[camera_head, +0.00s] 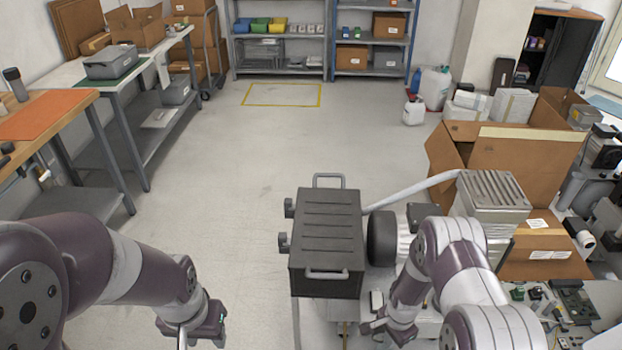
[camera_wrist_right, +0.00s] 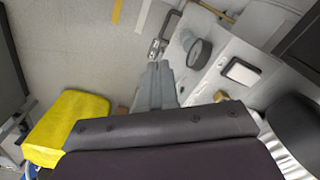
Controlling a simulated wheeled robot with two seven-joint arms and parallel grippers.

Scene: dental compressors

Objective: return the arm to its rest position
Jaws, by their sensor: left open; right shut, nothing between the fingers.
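My left arm comes in from the left in the head view, with its gripper (camera_head: 200,332) low over the bare floor; its fingers are partly cut off by the bottom edge. My right arm is at the lower right, with its gripper (camera_head: 372,327) just in front of the black-topped compressor unit (camera_head: 327,240) and close to its lower right side. In the right wrist view the right gripper's fingers (camera_wrist_right: 160,84) are together with nothing between them.
A workbench with an orange mat (camera_head: 40,115) stands at the left. Open cardboard boxes (camera_head: 510,150) and a grey ribbed unit (camera_head: 493,190) crowd the right. A yellow object (camera_wrist_right: 68,122) shows in the right wrist view. The middle floor (camera_head: 225,150) is clear.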

